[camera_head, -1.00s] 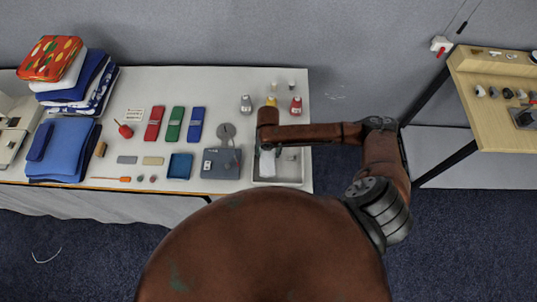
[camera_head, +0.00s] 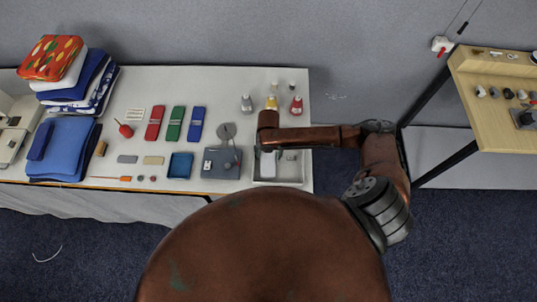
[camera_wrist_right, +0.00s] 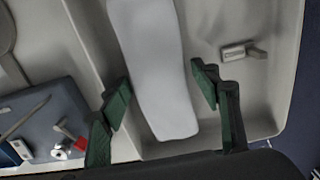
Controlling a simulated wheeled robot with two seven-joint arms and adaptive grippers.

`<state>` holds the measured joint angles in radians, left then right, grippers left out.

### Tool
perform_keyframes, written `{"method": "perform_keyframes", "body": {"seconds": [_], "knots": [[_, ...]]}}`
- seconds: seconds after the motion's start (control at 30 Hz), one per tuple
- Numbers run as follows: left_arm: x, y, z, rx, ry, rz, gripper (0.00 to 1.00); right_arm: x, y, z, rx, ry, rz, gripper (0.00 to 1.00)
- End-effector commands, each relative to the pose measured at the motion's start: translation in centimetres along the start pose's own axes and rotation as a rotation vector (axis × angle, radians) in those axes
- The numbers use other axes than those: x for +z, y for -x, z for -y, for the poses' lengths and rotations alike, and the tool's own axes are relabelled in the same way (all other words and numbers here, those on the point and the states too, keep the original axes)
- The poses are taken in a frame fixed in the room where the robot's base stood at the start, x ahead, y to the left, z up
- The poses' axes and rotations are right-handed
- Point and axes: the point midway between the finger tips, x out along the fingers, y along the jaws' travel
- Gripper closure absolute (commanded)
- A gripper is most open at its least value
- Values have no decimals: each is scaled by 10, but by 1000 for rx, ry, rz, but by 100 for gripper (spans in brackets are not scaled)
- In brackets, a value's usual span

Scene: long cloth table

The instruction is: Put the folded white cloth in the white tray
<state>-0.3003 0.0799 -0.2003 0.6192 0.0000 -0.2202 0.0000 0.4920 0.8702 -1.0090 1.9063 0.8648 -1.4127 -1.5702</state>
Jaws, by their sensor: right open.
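The folded white cloth (camera_wrist_right: 155,70) lies as a long narrow strip inside the white tray (camera_wrist_right: 270,95) in the right wrist view. In the head view the cloth (camera_head: 268,166) shows in the left part of the tray (camera_head: 301,176), at the table's right end. My right gripper (camera_wrist_right: 162,77) is over the tray with its green-padded fingers spread, one on each side of the cloth. Nothing is held between them. In the head view the end of my right arm largely hides this gripper. My left gripper is not in view.
A small pale item (camera_wrist_right: 243,50) lies in the tray's right part. A grey-blue box (camera_head: 221,163) stands just left of the tray. Small bottles (camera_head: 271,102) stand behind it. Folded cloths (camera_head: 62,150) are stacked far left. A wooden table (camera_head: 490,110) is at right.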

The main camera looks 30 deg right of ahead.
Motion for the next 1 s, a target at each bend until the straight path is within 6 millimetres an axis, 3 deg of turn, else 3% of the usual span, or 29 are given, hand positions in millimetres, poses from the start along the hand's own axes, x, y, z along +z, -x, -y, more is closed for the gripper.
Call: {"method": "perform_keyframes", "body": {"seconds": [0.4, 0.6, 1.0], "knots": [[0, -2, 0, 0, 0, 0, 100, 2, 80, 0, 1, 1, 4, 43], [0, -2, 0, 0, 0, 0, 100, 1, 109, 0, 1, 0, 2, 43], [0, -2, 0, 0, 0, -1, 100, 0, 118, 0, 1, -1, 0, 43]]}}
